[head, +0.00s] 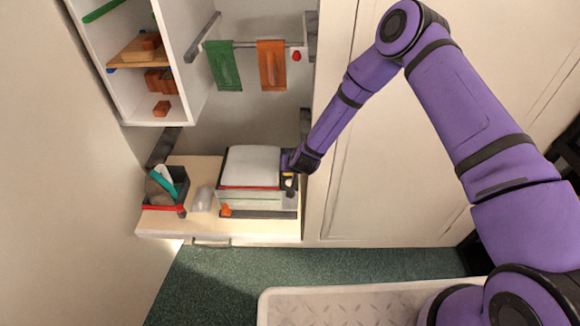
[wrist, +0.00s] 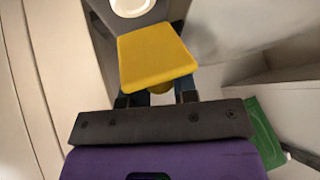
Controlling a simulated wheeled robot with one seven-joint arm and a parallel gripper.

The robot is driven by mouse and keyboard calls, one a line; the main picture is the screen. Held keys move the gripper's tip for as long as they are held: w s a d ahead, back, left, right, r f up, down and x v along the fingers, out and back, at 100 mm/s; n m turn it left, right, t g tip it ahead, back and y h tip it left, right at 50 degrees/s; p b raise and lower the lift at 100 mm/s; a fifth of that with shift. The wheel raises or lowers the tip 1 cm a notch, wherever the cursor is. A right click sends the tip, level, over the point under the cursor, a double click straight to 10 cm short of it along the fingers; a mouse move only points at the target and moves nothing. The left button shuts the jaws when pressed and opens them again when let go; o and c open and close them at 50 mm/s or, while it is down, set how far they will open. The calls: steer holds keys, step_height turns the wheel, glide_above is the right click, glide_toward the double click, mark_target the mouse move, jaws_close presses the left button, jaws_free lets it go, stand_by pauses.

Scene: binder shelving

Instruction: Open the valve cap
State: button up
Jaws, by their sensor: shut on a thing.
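A yellow flat-topped piece (wrist: 157,55), which I take to be the valve cap, fills the middle of the wrist view. It sits between the two fingers of my gripper (wrist: 158,97), which is shut on it. A white round part (wrist: 132,6) on a grey body shows just beyond it. In the head view, my gripper (head: 290,162) is at the right side of the stack with the white top. A small yellow spot (head: 289,178) shows just below my gripper there. The fingertips are partly hidden by the yellow piece.
The white-topped stack (head: 250,166) and a dark bin with items (head: 165,187) stand on a pale counter (head: 195,222). Green (head: 224,67) and orange (head: 271,65) cloths hang on a rail above. An open shelf (head: 119,100) is at upper left.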

steer(key=o, duration=0.9)
steer(key=v, duration=1)
steer(key=shift+s+d+r, duration=0.1)
steer(key=shift+s+r, duration=0.15)
steer(key=shift+s, duration=0.05)
steer(key=shift+o, duration=0.2)
